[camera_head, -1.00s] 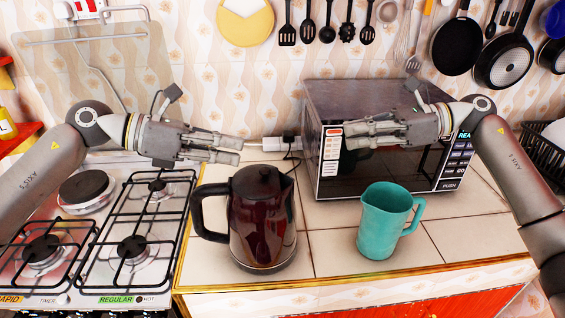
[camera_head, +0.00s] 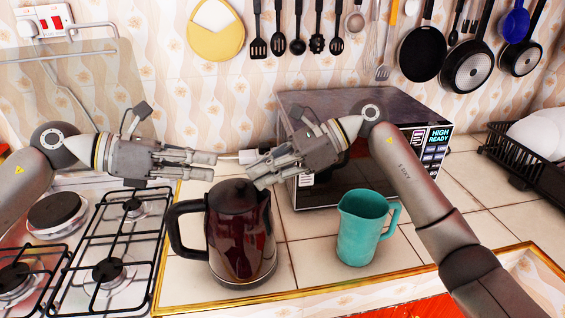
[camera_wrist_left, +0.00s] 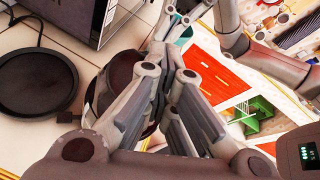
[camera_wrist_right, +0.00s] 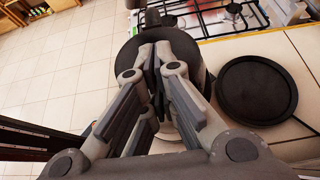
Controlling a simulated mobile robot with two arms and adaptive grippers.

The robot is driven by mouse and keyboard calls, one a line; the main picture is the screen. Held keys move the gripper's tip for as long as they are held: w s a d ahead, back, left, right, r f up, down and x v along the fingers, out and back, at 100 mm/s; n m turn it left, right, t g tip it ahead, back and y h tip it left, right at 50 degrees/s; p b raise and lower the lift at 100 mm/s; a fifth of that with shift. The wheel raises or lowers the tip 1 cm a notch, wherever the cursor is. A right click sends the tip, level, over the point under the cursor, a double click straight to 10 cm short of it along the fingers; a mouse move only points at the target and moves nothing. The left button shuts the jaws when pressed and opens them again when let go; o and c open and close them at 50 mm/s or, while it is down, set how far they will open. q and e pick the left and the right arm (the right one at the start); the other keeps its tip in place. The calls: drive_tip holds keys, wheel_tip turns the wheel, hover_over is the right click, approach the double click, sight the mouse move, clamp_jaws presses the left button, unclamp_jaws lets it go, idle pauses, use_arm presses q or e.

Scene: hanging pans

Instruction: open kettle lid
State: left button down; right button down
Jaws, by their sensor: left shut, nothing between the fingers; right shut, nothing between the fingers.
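The dark red kettle (camera_head: 240,240) stands upright on the tiled counter, its black handle on the left and its dark lid (camera_head: 233,195) down on top. The kettle also shows behind the fingers in the right wrist view (camera_wrist_right: 127,62). My right gripper (camera_head: 257,178) is shut and empty, its fingertips at the lid's upper right edge; I cannot tell whether they touch it. My left gripper (camera_head: 215,165) is shut and empty, above and behind the kettle. In the left wrist view its fingers partly hide the kettle.
A teal jug (camera_head: 364,232) stands right of the kettle. A microwave (camera_head: 345,120) is behind. A round black base (camera_wrist_right: 257,90) lies on the counter near the kettle. A gas stove (camera_head: 110,240) is on the left, a dish rack (camera_head: 525,165) on the right. Pans (camera_head: 468,68) hang on the wall.

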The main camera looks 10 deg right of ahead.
use_arm(q)
drive_tip(key=shift+d, duration=0.15)
use_arm(e)
drive_tip(key=shift+s+a+f, duration=0.1)
drive_tip(key=shift+a+f, duration=0.25)
drive_tip(key=shift+a, duration=0.1)
idle(1.1)
use_arm(q)
drive_tip(key=c, duration=1.3)
unclamp_jaws()
